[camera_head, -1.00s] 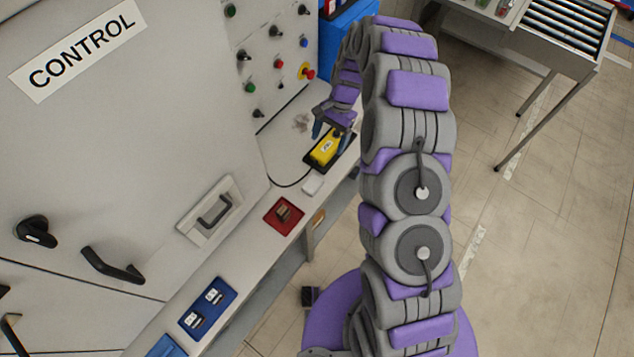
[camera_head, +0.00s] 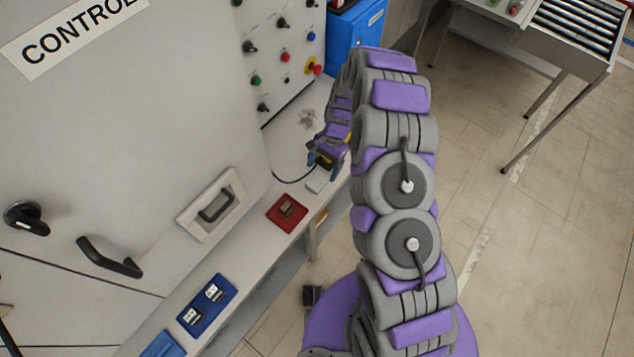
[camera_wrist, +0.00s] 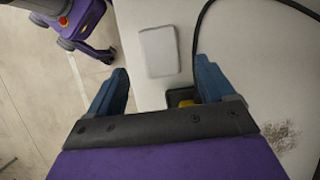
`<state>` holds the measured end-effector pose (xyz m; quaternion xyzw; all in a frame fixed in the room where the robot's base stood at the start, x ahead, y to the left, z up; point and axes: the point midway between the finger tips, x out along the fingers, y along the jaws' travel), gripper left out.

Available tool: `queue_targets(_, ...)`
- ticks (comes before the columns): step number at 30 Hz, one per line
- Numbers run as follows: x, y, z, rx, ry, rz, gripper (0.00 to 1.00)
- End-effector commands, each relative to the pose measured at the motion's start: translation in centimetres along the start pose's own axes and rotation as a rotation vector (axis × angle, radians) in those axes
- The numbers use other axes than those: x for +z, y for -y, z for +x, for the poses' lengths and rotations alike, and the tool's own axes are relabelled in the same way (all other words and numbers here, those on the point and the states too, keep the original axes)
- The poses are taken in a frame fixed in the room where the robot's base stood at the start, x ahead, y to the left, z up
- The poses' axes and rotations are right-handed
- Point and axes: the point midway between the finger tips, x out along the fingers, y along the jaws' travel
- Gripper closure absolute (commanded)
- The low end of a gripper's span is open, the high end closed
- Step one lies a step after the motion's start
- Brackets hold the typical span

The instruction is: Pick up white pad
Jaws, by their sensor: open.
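The white pad (camera_wrist: 159,51) lies flat on the pale bench top in the wrist view, ahead of and between my fingertips. In the head view the white pad (camera_head: 317,185) is a small light block just in front of my gripper (camera_head: 322,160). The pad is apart from the fingers.
A yellow device on a black base (camera_wrist: 182,97) is partly hidden under my gripper, and a black cable (camera_wrist: 201,22) curves beside the pad. A red tray (camera_head: 287,213) and a blue tray (camera_head: 207,305) lie along the narrow bench (camera_head: 258,246). The control cabinet (camera_head: 130,150) stands behind it.

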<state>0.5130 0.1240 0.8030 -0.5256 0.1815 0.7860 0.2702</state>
Motion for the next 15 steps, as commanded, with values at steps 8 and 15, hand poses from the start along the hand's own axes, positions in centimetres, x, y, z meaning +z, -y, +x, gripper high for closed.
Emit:
queue_targets(8, 0.3, 0.2, 3.6, 0.002, 0.004, 0.0, 0.17)
queue_targets(15, 0.3, 0.2, 4.9, 0.0, 0.0, -0.001, 0.17)
